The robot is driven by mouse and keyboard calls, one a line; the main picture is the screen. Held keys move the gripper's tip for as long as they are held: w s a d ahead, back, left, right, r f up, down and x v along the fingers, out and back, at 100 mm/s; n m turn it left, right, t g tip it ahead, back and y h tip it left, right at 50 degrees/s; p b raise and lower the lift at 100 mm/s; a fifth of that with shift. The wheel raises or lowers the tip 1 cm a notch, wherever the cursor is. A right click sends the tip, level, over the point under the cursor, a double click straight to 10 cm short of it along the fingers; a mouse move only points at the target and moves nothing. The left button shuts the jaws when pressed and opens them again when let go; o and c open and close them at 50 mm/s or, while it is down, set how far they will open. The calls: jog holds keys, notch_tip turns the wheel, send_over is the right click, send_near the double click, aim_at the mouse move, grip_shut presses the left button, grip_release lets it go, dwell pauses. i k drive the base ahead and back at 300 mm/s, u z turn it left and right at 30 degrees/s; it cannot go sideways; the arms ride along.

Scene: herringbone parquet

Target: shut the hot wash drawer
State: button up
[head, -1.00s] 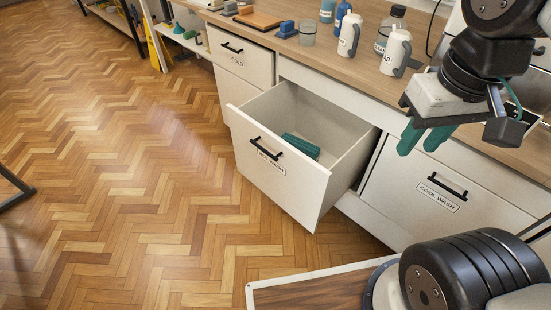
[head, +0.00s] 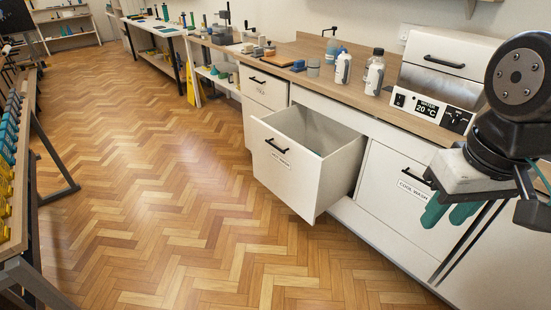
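The hot wash drawer (head: 283,183) is a white drawer with a black bar handle and a small label. It is pulled well out of the counter, and its inside shows from above. A sliver of something teal shows inside, mostly hidden by the drawer front. My gripper (head: 449,213) is at the right, with two teal fingers pointing down. The fingers are a little apart with nothing seen between them. It hangs in front of the closed cool wash drawer, right of the hot wash drawer and clear of its front.
The cool wash drawer (head: 397,200) and the cold drawer (head: 265,87) are closed. White bottles (head: 343,69) and a water unit (head: 431,107) stand on the counter. The parquet floor (head: 165,170) in front is clear. A rack (head: 14,165) stands at the left edge.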

aim_at(309, 184)
jog(key=u, duration=0.65)
jog(key=i, duration=1.6)
jog(key=z, duration=0.65)
